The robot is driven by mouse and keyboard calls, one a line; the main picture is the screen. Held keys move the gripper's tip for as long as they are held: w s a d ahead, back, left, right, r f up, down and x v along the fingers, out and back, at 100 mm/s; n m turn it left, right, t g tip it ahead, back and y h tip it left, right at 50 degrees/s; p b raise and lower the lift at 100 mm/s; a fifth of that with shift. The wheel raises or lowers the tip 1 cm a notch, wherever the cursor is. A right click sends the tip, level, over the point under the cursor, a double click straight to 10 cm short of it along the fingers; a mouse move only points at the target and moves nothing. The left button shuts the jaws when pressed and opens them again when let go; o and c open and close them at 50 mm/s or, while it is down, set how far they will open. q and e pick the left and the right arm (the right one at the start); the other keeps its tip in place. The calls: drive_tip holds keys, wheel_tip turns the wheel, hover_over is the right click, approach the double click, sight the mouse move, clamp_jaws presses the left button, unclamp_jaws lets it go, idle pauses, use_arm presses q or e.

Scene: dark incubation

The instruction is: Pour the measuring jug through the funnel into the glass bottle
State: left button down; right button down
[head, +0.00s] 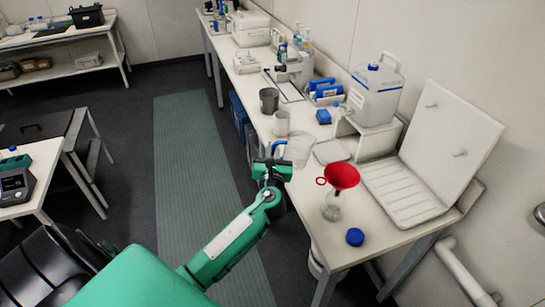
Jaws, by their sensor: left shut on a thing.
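The clear measuring jug (300,149) with a blue handle is at the near edge of the long bench. My left gripper (277,160) is shut on the jug at its handle side; the fingertips are partly hidden. The jug looks roughly upright, and its contents cannot be made out. The red funnel (343,176) sits in the mouth of the clear glass bottle (332,208), to the right of and nearer than the jug. The bottle stands upright on the bench. The jug and funnel are apart. My right gripper is out of view.
A blue cap (355,237) lies near the bottle. A white drying rack (405,190) stands right of the funnel. A white canister (376,92) stands on a raised stand behind. A grey cup (269,100) and a pale beaker (281,122) stand beyond the jug.

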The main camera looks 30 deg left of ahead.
sight(276, 145)
use_arm(q)
drive_tip(key=shift+d+r+m+t+y+b, duration=0.1)
drive_tip(key=shift+r+m+t+y+b, duration=0.2)
drive_tip(key=shift+r+m+t+b, duration=0.35)
drive_tip(key=shift+d+r+m+t+b, duration=0.25)
drive_tip(key=shift+r+m+t+b, duration=0.15)
drive_tip(key=shift+r+m, duration=0.5)
drive_tip(key=shift+d+r+m+t+b, duration=0.3)
drive_tip(key=shift+r+m, duration=0.25)
drive_tip(key=shift+r, duration=0.5)
drive_tip(key=s+d+r+m+t+h+b, duration=0.1)
drive_tip(key=d+r+m+t+h+b, duration=0.1)
drive_tip(key=d+m, duration=0.3)
drive_tip(key=shift+d+r+t, duration=0.25)
drive_tip(key=shift+d+t, duration=0.4)
drive_tip(key=shift+d, duration=0.3)
drive_tip(key=shift+s+d+r+m+t+h+b, duration=0.15)
drive_tip(key=shift+d+r+m+t+h+b, duration=0.2)
drive_tip(key=shift+d+m, duration=0.35)
drive_tip(key=shift+h, duration=0.25)
